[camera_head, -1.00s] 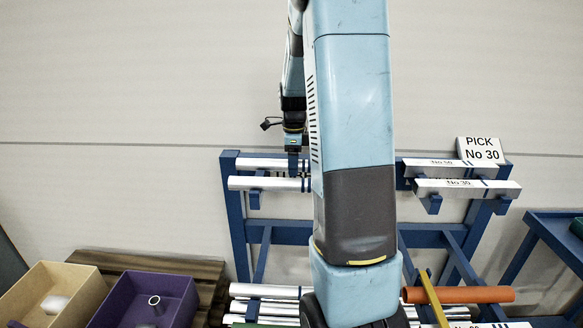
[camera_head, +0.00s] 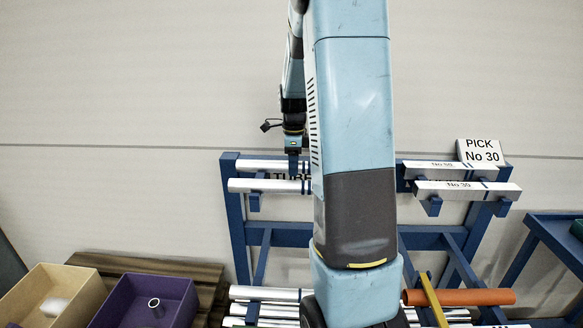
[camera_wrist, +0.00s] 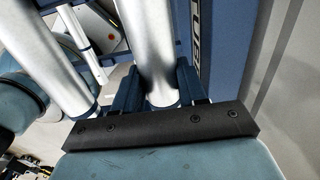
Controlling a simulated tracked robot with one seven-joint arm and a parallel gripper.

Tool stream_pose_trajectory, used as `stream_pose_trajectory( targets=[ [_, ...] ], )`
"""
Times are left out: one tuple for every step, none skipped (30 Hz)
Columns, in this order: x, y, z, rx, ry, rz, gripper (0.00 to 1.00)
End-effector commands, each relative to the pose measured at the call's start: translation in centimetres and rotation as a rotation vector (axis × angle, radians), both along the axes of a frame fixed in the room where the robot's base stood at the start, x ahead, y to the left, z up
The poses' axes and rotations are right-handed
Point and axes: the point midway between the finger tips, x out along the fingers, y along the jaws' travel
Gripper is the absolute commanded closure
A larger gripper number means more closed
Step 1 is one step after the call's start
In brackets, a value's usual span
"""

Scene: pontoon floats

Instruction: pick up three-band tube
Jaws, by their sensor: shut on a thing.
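Two silver tubes lie on the blue rack (camera_head: 236,215), a back one (camera_head: 258,164) and a front one (camera_head: 262,186). Dark blue bands show on the front tube near my arm, but my arm hides much of it, so I cannot count the bands on either tube. My gripper (camera_head: 293,172) points down at the back tube. In the wrist view its dark fingers (camera_wrist: 158,88) are shut on a silver tube (camera_wrist: 150,45), beside the rack's lettered beam (camera_wrist: 205,40). A second silver tube (camera_wrist: 55,60) runs to its left, apart from it.
Bars labelled "No 50" (camera_head: 430,165) and "No 30" (camera_head: 455,186) lie at right, below a "PICK No 30" sign (camera_head: 480,151). An orange tube (camera_head: 470,297) and several silver tubes (camera_head: 265,293) lie low. Tan (camera_head: 75,280) and purple (camera_head: 180,290) bins stand at left.

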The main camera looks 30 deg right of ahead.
Motion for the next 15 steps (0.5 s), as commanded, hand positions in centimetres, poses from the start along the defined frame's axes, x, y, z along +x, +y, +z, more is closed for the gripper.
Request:
stream_pose_trajectory(
  targets=[
    [0.1,0.0,0.3,-0.001,-0.003,0.000,1.00],
    [0.1,0.0,0.5,-0.001,-0.003,0.000,1.00],
    [0.1,0.0,0.9,-0.001,-0.004,0.000,1.00],
    [0.1,0.0,1.2,-0.001,-0.004,0.000,1.00],
    [0.1,0.0,1.6,-0.001,-0.004,0.000,1.00],
    [0.1,0.0,2.3,-0.002,-0.005,0.000,1.00],
    [0.1,0.0,2.8,-0.002,-0.005,0.001,1.00],
    [0.1,0.0,3.4,-0.002,-0.005,0.001,1.00],
    [-0.6,0.1,4.0,-0.002,-0.005,0.001,1.00],
    [-1.0,0.1,4.4,-0.001,-0.004,0.001,1.00],
    [-1.5,0.2,5.0,-0.001,-0.005,0.001,1.00],
    [-2.1,0.2,5.7,-0.002,-0.006,0.000,1.00],
    [-2.6,0.2,6.3,-0.002,-0.006,0.000,1.00],
    [-3.1,0.3,6.8,-0.001,-0.005,-0.001,1.00],
    [-3.7,0.4,7.6,-0.001,-0.007,-0.001,1.00]
  ],
)
